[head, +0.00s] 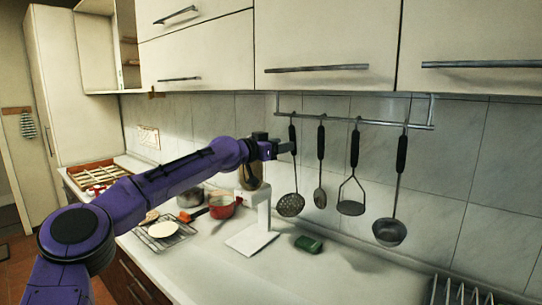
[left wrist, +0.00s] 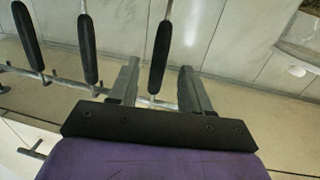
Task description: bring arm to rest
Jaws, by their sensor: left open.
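My left arm, purple, reaches in from the left in the head view, up to the utensil rail. My left gripper (head: 284,147) is at the black handle of the skimmer (head: 290,204), the leftmost hanging utensil. In the left wrist view my left gripper (left wrist: 158,88) is open, its two grey fingers apart. A black handle (left wrist: 160,55) shows between the fingers, with bare space on each side; I cannot tell its depth relative to the fingertips. My right gripper is in neither view.
A spoon (head: 320,197), a masher (head: 351,207) and a ladle (head: 389,232) hang from the rail (head: 360,122). Below are a white stand (head: 252,240), red pan (head: 222,209), green sponge (head: 309,244) and wire rack (head: 165,233). Cabinets (head: 325,40) overhang. The counter's front middle is clear.

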